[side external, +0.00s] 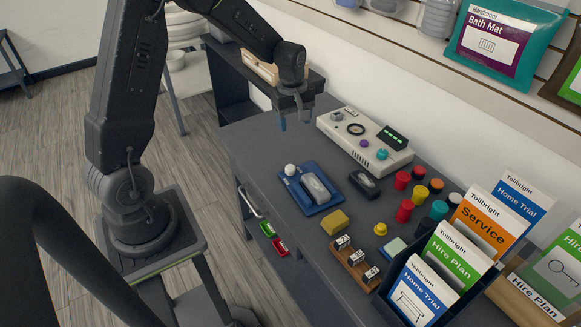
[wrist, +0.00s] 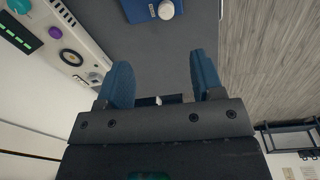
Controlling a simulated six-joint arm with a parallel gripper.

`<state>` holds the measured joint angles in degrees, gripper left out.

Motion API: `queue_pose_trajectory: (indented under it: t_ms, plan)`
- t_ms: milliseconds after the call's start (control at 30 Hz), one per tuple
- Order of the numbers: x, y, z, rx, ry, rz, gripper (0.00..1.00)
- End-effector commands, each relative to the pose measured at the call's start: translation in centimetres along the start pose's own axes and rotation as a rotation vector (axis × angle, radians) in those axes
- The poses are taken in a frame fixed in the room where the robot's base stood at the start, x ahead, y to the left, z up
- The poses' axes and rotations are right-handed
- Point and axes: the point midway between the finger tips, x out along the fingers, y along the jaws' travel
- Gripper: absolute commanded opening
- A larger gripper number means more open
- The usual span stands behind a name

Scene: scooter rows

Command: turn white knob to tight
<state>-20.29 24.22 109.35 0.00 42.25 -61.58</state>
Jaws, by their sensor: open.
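The white knob (side external: 290,169) stands upright at the far left corner of a blue plate (side external: 302,202) on the dark table. A clear-and-grey block (side external: 318,188) sits on the same plate. The knob also shows at the top edge of the wrist view (wrist: 166,9), with part of the blue plate (wrist: 135,10). My gripper (side external: 294,119) is above the table's far left part, beyond the knob and apart from it. Its two blue fingers are spread and empty, as the wrist view also shows (wrist: 160,62). Any marking for tight is too small to read.
A beige instrument box (side external: 362,140) with knobs and a green display stands along the wall side. A dark oval object (side external: 364,184), a yellow sponge (side external: 335,222) and several colored cylinders lie to the right. A leaflet rack (side external: 425,270) is at front right. Table left of the plate is clear.

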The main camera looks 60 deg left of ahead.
Motion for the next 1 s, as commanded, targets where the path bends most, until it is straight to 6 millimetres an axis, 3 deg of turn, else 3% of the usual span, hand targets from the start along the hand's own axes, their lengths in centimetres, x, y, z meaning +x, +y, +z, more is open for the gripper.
queue_pose_trajectory:
  t_ms: [33, 100, 300, 467, 1000]
  plan:
    - [1.9, 0.1, -1.0, -0.067, -0.011, -0.024, 0.61]
    - [3.8, 0.2, -1.9, -0.142, -0.018, -0.042, 0.61]
    - [6.4, 0.2, -3.1, -0.243, -0.027, -0.068, 0.61]
    - [7.9, 0.1, -3.0, -0.249, -0.028, -0.071, 0.61]
    - [18.0, -0.6, -2.6, -0.244, -0.029, -0.069, 0.61]
